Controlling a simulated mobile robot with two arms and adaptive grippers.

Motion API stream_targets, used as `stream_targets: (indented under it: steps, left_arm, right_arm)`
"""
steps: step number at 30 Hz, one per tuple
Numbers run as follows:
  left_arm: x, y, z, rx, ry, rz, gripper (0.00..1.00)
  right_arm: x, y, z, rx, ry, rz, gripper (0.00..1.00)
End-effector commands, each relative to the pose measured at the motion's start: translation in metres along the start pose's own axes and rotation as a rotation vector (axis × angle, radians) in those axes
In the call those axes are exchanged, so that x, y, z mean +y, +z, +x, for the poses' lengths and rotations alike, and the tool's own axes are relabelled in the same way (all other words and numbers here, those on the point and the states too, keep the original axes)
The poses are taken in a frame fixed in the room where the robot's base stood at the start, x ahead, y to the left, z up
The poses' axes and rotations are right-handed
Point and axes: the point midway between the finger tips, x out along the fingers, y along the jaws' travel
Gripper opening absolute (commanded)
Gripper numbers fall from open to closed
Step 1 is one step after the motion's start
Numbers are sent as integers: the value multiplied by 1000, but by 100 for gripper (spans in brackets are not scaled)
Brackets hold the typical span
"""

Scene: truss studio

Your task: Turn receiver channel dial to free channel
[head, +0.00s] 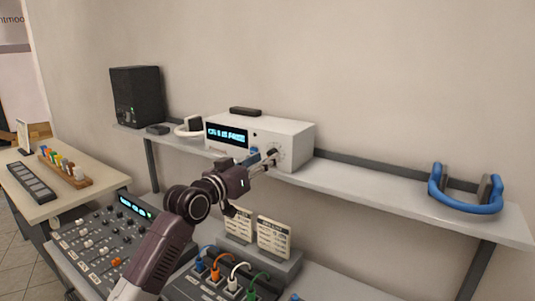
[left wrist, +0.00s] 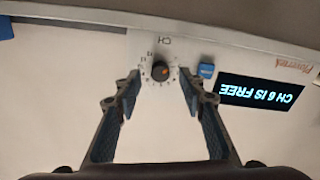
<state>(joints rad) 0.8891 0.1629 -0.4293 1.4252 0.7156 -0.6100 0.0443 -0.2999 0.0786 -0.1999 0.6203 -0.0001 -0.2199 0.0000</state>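The white receiver (head: 292,132) stands on the wall shelf, its lit display (head: 227,134) facing me. In the left wrist view the receiver appears upside down and the display (left wrist: 262,92) reads "CH 6 IS FREE". The channel dial (left wrist: 161,72) is a small black knob with an orange mark, ringed by numbers and labelled CH. Its exact setting is too small to read. My left gripper (head: 263,162) is open at the receiver's front, and its fingers (left wrist: 160,84) stand on either side of the dial, apart from it. My right gripper is not in view.
A blue button (left wrist: 206,70) sits between dial and display, close to one finger. A mixer (head: 100,240) and a cable panel (head: 225,285) lie below.

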Motion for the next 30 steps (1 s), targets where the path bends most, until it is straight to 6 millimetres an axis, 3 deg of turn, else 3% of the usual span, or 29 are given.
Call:
stream_targets:
  steps: [7,19,28,30]
  left_arm:
    - [0,-1,21,0,0,-1,37]
    - [0,0,24,0,-1,1,36]
    - [0,0,24,0,-1,0,3]
    - [0,0,24,0,-1,0,0]
  right_arm:
    - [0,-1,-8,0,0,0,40]
    - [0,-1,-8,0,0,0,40]
    - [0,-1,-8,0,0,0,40]
    - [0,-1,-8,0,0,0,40]
